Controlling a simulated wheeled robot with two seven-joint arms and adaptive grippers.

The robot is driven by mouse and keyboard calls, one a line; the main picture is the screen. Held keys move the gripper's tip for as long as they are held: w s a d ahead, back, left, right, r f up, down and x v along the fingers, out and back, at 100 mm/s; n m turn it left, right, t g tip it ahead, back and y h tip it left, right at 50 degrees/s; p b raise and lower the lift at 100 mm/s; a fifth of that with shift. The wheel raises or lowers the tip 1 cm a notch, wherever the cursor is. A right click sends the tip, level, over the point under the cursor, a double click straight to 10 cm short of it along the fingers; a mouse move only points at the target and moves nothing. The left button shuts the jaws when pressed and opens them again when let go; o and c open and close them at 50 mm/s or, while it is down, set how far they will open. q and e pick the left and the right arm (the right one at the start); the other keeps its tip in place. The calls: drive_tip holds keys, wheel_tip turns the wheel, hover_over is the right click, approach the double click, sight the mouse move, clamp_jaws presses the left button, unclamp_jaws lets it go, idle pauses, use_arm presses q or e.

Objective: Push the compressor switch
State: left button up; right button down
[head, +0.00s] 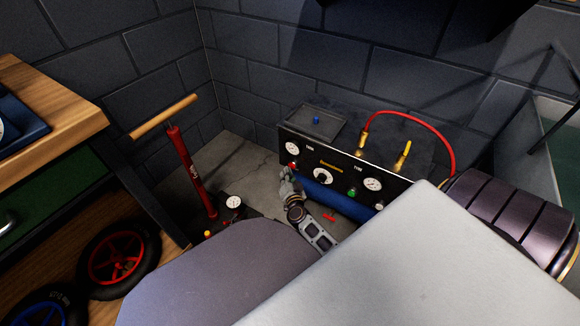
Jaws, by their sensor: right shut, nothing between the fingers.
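The compressor (335,168) stands in the corner by the wall, with a black front panel and a blue tank below it. The panel has a red button (293,165) at its left end, a round knob (322,177) in the middle and a green button (352,191) to the right. I cannot tell which is the switch. My right gripper (286,174) is shut and empty, its fingertips close to the panel's left end just below the red button. Whether it touches is not clear. My left gripper is out of view.
A red floor pump (192,172) with a wooden handle stands left of the compressor. A red hose (441,128) arches over the compressor's top. A wooden bench (50,110) and wheels (118,258) are at the left. Bare floor (240,165) shows between pump and compressor.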

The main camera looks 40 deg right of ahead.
drive_tip(key=shift+w+d, duration=0.15)
drive_tip(key=shift+d, duration=0.15)
drive_tip(key=shift+w+d+f, duration=0.1)
drive_tip(key=shift+d, duration=0.15)
idle(0.9)
drive_tip(key=shift+a, duration=0.1)
drive_tip(key=shift+s+a+p, duration=0.2)
drive_tip(key=shift+a+p, duration=0.2)
drive_tip(key=shift+p, duration=0.1)
drive_tip(key=shift+a, duration=0.15)
drive_tip(key=shift+s+a+p, duration=0.35)
drive_tip(key=shift+s+a, duration=0.05)
drive_tip(key=shift+a, duration=0.5)
drive_tip(key=shift+s+a+p, duration=0.35)
drive_tip(key=shift+a+p, duration=0.05)
drive_tip(key=shift+a, duration=0.45)
drive_tip(key=shift+s+a+p, duration=0.35)
drive_tip(key=shift+s+a, duration=0.05)
drive_tip(key=shift+a, duration=0.5)
